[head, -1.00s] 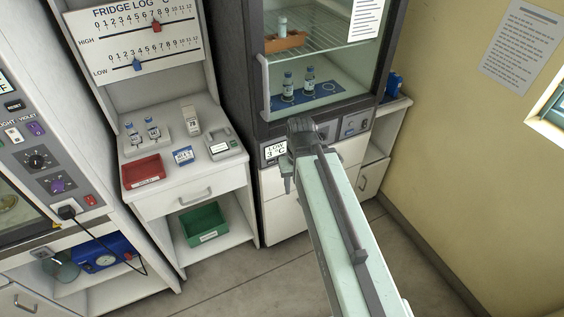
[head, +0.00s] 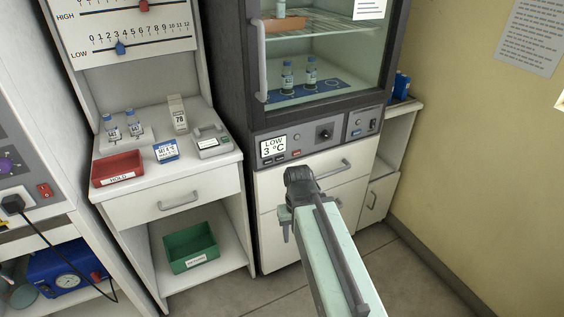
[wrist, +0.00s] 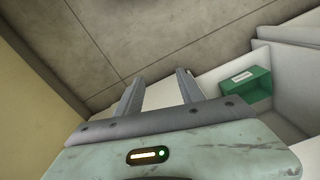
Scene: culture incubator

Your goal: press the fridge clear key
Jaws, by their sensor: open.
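The fridge (head: 258,125) stands at the centre of the head view, with a glass door above a grey control panel. The panel has a display (head: 273,146) reading LOW 3 °C, a black knob (head: 324,133) and small keys under the display. Two keys are dark (head: 273,160) and one is red (head: 296,153); their labels are too small to read. My gripper (head: 286,226) hangs below the panel, in front of the white drawers, apart from the keys. In the wrist view its two fingers (wrist: 158,80) are apart with nothing between them.
A bench (head: 215,172) on the left holds a red tray (head: 118,170), vials and small devices. A green bin (head: 190,247) sits on its lower shelf. The fridge door handle (head: 262,60) and drawer handle (head: 333,167) stick out. The floor on the right is clear.

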